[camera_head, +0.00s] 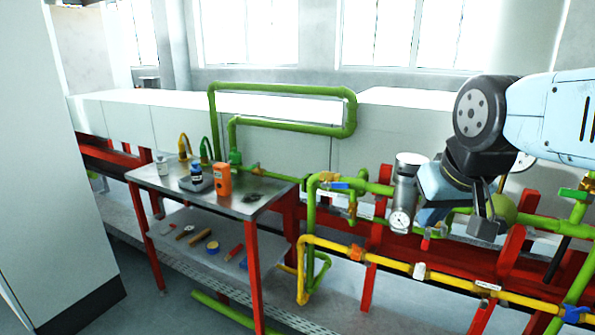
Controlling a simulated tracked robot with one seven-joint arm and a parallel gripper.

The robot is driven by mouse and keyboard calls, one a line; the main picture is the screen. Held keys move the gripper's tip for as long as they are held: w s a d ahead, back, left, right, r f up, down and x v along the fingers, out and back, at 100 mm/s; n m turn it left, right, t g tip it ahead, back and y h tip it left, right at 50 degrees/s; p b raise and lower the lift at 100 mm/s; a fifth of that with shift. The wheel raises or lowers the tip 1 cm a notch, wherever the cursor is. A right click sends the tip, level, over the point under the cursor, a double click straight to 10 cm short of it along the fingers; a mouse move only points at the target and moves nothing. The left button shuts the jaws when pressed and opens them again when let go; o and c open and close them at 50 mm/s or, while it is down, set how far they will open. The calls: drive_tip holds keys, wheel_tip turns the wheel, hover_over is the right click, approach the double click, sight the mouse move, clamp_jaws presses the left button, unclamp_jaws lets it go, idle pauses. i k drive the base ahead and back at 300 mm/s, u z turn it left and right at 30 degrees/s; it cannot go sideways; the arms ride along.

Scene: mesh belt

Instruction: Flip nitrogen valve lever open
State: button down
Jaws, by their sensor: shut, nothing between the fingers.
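My gripper (487,226) hangs shut and empty at the right, pointing down in front of the pipework. The pipes carry several small valve levers: a blue lever (340,186) on the upper green pipe, an orange one (357,253) on the yellow pipe, a blue one (577,313) at the lower right, and a green one (573,193) at the right edge. I cannot tell which one is the nitrogen valve lever; the labels are too small to read. A small red lever (426,243) shows just left of my gripper. My arm and gripper hide part of the pipes.
A silver cylinder with a gauge (402,200) stands close left of my gripper. Red frame posts (512,250) and a yellow pipe (450,280) are below and beside it. A metal cart (262,205) with tools stands left; a white cabinet (45,170) is far left.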

sight(325, 185)
drive_tip(key=u, duration=0.1)
drive_tip(key=i, duration=0.85)
drive_tip(key=z, duration=0.45)
